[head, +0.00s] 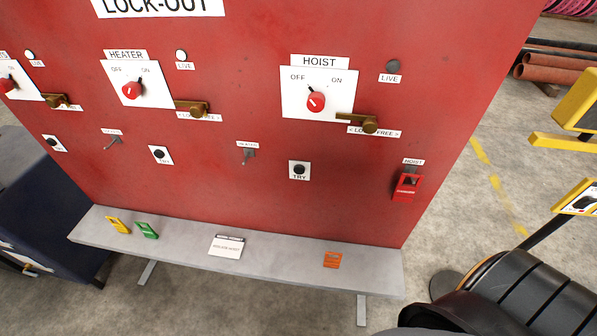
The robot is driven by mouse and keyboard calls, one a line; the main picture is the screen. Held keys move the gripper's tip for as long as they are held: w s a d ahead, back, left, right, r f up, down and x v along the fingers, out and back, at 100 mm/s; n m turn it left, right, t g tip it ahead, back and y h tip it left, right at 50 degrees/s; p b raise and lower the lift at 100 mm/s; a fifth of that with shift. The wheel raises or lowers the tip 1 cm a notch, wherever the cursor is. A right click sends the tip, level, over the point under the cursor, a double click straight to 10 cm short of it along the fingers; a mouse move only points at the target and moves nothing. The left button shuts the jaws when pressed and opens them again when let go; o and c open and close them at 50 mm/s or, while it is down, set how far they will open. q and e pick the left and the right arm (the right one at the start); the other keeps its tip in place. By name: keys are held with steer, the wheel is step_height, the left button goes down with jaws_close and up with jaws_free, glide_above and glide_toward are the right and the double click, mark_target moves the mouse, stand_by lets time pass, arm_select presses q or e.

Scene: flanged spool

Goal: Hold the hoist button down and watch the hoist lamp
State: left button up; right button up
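The hoist button is a black TRY button (299,170) on a white plate, low on the red panel under the HOIST switch. Nothing touches it. The hoist lamp (392,66), above a LIVE label, is dark grey. The hoist switch (316,101) has a red knob between OFF and ON; its exact setting is hard to tell. A brass latch (369,124) sits below it at the LOCK/FREE label. A red padlock (406,187) hangs under the small HOIST label at the panel's right. Neither of my grippers can be made out in the head view.
The grey shelf (300,271) below holds yellow (118,225), green (147,230) and orange (332,260) tags or locks and a white card (226,246). The heater lamp (181,55) is white. Black ribbed and yellow objects fill the lower right. Space before the hoist button looks clear.

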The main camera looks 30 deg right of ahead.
jaws_close()
stand_by(1.2)
